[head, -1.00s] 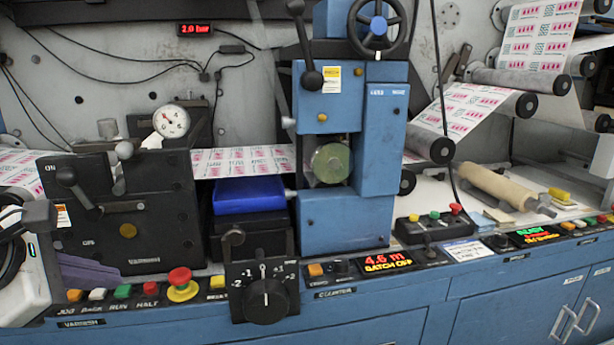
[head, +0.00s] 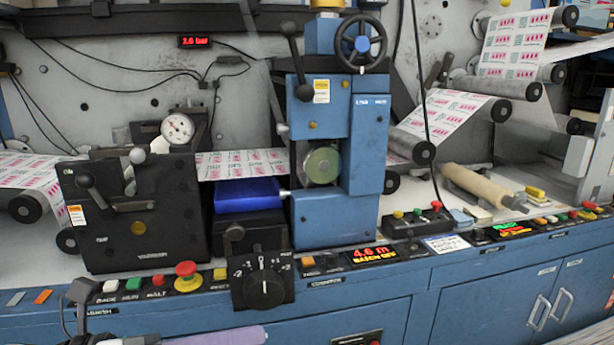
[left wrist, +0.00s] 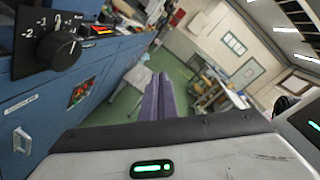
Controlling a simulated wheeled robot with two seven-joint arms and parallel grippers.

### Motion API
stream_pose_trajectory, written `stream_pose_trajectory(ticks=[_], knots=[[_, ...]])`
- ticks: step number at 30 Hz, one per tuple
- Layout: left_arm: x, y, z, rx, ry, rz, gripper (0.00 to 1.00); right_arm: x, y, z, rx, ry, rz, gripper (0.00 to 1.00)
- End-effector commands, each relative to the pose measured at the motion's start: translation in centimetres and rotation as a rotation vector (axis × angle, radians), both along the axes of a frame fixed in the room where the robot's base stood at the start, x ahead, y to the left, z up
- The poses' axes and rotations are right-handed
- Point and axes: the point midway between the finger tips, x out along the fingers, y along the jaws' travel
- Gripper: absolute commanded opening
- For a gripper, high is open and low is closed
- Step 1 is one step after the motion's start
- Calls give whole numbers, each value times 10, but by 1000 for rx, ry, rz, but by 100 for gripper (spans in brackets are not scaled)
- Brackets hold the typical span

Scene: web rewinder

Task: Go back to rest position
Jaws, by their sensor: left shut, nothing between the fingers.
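My left gripper (head: 255,335) is low at the bottom edge of the head view, in front of the blue cabinet and below the console. Only part of its purple fingers shows there. In the left wrist view its two purple fingers (left wrist: 160,80) lie together, shut with nothing between them, pointing out over the green floor. The fingers appear clear of the machine.
The console's front edge carries a black dial (head: 264,288), a red mushroom button (head: 186,270) and several push buttons. The dial also shows close at upper left in the left wrist view (left wrist: 58,50). Cabinet doors (head: 560,300) are at right. Green floor (left wrist: 110,100) lies beyond.

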Motion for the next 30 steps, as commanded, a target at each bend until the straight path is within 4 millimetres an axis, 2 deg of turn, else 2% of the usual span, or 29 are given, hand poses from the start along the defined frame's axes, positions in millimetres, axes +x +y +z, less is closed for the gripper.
stream_pose_trajectory(ticks=[1,2,4,5,6,8,9,11,12,15,18,21,24,27,30], knots=[[6,-3,7,-229,162,64,0,-1,0,6,0,4,-2,31],[12,0,8,-355,255,113,0,-2,0,7,-2,7,-2,31],[31,18,-4,-633,487,253,0,-5,-1,7,-3,15,-4,31],[38,29,-18,-746,591,323,0,-6,-1,8,-4,19,-5,31],[46,44,-42,-887,736,428,0,-8,-1,8,-5,23,-5,31],[49,64,-84,-1055,926,573,0,-9,-2,10,-6,25,-6,31],[46,74,-114,-1142,1038,663,0,-9,-2,11,-6,24,-7,31],[34,85,-157,-1252,1194,790,0,-9,-2,12,-7,23,-8,31],[23,90,-185,-1315,1293,873,0,-9,-2,13,-7,23,-9,31],[-15,94,-250,-1439,1519,1066,0,-11,-3,13,-11,27,-9,31],[-57,89,-298,-1522,1708,1227,0,-10,-3,15,-12,27,-9,31],[-93,80,-330,-1574,1849,1345,0,-6,-3,18,-12,20,-10,31],[-116,74,-346,-1600,1934,1414,0,-2,-4,21,-12,12,-11,31],[-126,71,-353,-1608,1971,1445,0,-2,-4,21,-13,11,-12,31],[-128,70,-355,-1610,1978,1451,0,-2,-4,21,-13,12,-12,31]])
